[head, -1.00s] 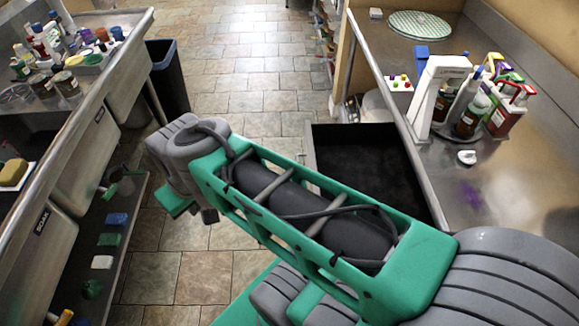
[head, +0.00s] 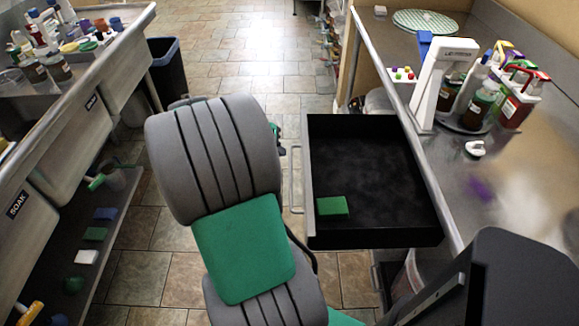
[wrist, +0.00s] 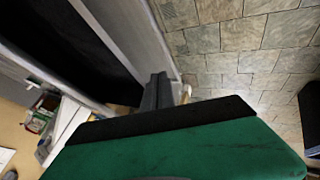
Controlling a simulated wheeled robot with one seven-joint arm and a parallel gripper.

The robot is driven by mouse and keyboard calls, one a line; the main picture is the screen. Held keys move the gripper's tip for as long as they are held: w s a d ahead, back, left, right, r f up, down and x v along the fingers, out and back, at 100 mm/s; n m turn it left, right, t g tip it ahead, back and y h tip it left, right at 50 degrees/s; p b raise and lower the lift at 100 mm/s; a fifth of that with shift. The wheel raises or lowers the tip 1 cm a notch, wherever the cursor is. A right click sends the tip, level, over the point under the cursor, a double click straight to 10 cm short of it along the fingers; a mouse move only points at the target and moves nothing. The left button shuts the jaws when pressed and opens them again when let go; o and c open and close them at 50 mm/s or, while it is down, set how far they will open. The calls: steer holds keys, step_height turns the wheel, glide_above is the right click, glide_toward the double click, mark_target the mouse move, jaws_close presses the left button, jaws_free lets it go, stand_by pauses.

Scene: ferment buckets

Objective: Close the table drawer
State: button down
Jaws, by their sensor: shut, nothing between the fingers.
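The table drawer (head: 375,185) is pulled out from under the steel counter on the right. Its inside is black, and a green block (head: 332,206) lies in its near left corner. A thin bar handle (head: 296,180) shows on its left-facing front. In the wrist view the drawer's dark inside (wrist: 65,40) and its grey front panel (wrist: 128,35) run diagonally. My gripper (wrist: 156,92) is shut and empty, with its dark fingertips close beside the front panel; I cannot tell if they touch. In the head view my arm hides most of the gripper.
The steel counter (head: 480,215) holds a white dispenser stand (head: 437,80) and several bottles. A sink unit (head: 70,150) with a lower shelf stands on the left. A dark bin (head: 168,70) stands behind it. Tiled floor (head: 240,60) lies open between them.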

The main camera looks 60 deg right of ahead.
steer(key=x, duration=0.9)
steer(key=shift+d+f, duration=0.2)
steer(key=shift+s, duration=0.15)
